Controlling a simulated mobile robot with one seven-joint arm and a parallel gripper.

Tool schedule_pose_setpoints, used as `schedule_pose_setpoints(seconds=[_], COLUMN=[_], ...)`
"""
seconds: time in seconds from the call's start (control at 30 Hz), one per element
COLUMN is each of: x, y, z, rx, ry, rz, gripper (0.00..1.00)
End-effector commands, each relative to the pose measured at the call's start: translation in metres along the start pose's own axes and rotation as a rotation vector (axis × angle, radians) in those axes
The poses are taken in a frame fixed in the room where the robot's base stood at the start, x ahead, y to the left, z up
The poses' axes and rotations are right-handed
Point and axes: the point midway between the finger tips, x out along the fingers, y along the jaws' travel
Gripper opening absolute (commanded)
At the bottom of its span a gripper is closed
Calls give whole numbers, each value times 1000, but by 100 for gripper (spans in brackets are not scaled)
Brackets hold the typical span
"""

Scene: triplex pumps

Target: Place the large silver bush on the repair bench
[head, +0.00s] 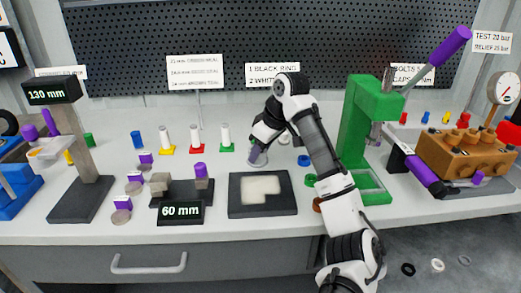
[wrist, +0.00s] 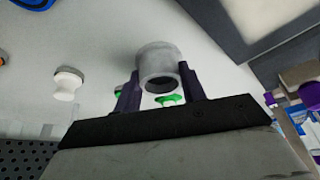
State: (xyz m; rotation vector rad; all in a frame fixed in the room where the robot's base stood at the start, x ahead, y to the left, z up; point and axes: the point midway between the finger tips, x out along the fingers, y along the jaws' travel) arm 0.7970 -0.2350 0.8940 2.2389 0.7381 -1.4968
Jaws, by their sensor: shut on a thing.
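The large silver bush (wrist: 158,62) is a short grey metal ring with a dark bore. In the wrist view it sits between the two dark fingers of my gripper (wrist: 160,92), which are shut on it. In the head view my gripper (head: 257,152) is over the middle of the white repair bench (head: 225,226), behind the black tray with a pale insert. I cannot tell whether the bush touches the bench top.
The black tray (head: 262,211) lies just in front of my gripper. A green press (head: 361,125) stands to the right. White pins on coloured bases (head: 195,138) stand to the left. A white spool-like part (wrist: 67,84) shows in the wrist view.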

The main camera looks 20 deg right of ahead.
Motion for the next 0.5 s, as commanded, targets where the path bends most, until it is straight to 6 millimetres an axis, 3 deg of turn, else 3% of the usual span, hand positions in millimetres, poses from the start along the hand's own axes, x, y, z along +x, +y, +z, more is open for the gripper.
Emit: schedule_pose_setpoints(seconds=[0.23,0.27,0.4,0.5], x=[2,1,1,1], y=[0,0,0,0], z=[0,0,0,0], rx=[-1,-1,0,0], ry=[1,1,0,0], rz=[-1,0,0,0], gripper=[14,45,63,63])
